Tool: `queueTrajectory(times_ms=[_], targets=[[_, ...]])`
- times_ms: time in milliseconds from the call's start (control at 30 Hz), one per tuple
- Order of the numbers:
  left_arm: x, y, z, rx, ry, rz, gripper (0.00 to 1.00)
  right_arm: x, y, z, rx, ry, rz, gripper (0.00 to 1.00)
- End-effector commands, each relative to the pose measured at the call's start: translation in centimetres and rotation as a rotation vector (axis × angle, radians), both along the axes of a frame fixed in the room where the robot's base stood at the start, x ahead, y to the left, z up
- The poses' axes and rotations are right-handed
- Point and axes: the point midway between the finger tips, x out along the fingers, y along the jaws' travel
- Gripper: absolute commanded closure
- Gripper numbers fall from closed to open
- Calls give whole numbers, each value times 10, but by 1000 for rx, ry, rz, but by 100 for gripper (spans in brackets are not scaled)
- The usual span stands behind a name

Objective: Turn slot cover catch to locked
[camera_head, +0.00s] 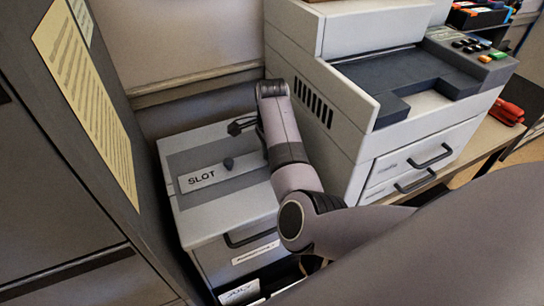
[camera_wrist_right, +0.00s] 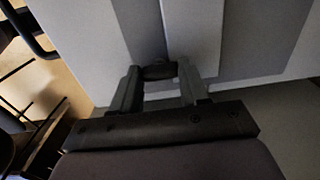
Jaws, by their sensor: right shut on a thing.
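The light grey box has a darker grey top panel (camera_head: 185,161) with a strip marked SLOT (camera_head: 200,179). A small dark knob (camera_head: 228,163) stands on this cover strip. My right gripper (camera_head: 240,125) is at the back right part of the box top, partly hidden by my wrist. In the right wrist view, my right gripper (camera_wrist_right: 160,85) has a small dark piece, which looks like the catch (camera_wrist_right: 158,70), between its fingertips, against the grey panel. I cannot tell which way the catch is turned. My left gripper is not in view.
A large white printer (camera_head: 345,110) stands close to the right of the box and my right arm. A dark cabinet (camera_head: 60,160) with a yellow notice (camera_head: 85,95) stands to the left. A drawer handle (camera_head: 250,236) is on the box front. A red stapler (camera_head: 507,111) lies farther right.

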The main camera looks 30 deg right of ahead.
Motion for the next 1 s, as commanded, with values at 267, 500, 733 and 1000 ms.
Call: queueTrajectory(times_ms=[267,500,733,1000], targets=[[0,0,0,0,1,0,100,1,-2,2,-4,-5,-15,86],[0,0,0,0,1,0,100,1,-2,2,-4,-5,-15,39],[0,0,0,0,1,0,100,1,-1,1,-2,-2,-12,30],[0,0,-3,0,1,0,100,1,-1,19,-2,-6,-12,30]])
